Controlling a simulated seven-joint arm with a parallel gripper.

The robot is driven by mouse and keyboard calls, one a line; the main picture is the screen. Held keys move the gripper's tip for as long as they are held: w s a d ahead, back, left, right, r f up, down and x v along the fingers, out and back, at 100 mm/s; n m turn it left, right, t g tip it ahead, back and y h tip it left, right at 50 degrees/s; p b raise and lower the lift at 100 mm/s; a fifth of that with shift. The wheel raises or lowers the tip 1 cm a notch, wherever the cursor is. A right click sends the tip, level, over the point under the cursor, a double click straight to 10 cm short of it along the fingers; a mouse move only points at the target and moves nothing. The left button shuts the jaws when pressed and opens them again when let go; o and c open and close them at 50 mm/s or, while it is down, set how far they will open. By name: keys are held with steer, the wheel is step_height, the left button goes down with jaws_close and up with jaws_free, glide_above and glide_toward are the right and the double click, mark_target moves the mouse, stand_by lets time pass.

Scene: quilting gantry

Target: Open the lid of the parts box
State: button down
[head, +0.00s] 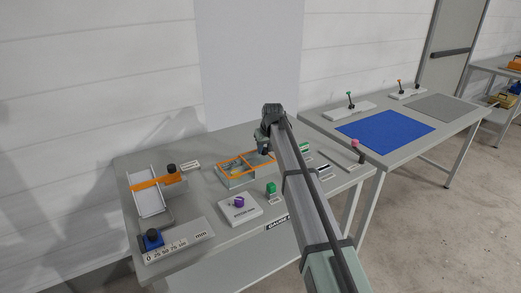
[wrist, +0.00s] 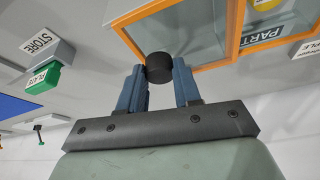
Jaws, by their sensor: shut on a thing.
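The parts box (head: 236,181) stands on the near table in the head view. Its lid has an orange frame (head: 232,160) with clear panes and appears to lie flat on the box, though a small gap cannot be ruled out. In the wrist view the orange lid frame (wrist: 200,69) fills the upper right, with part of a "PART" label (wrist: 265,38) seen beyond it. A black round knob (wrist: 159,62) sits at the lid's edge. My gripper (wrist: 160,76) has its blue fingers shut on this knob, one on each side. In the head view my arm hides the fingertips.
A white tray with an orange bar (head: 158,183) and a blue block on a ruler (head: 152,238) are at the left. A purple knob on a white base (head: 239,202) and a green block (head: 271,188) stand in front. A blue mat (head: 385,131) lies on the right table.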

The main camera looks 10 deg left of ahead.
steer(key=c, duration=0.8)
jaws_free()
steer(key=v, duration=1.4)
steer(key=shift+f, duration=0.1)
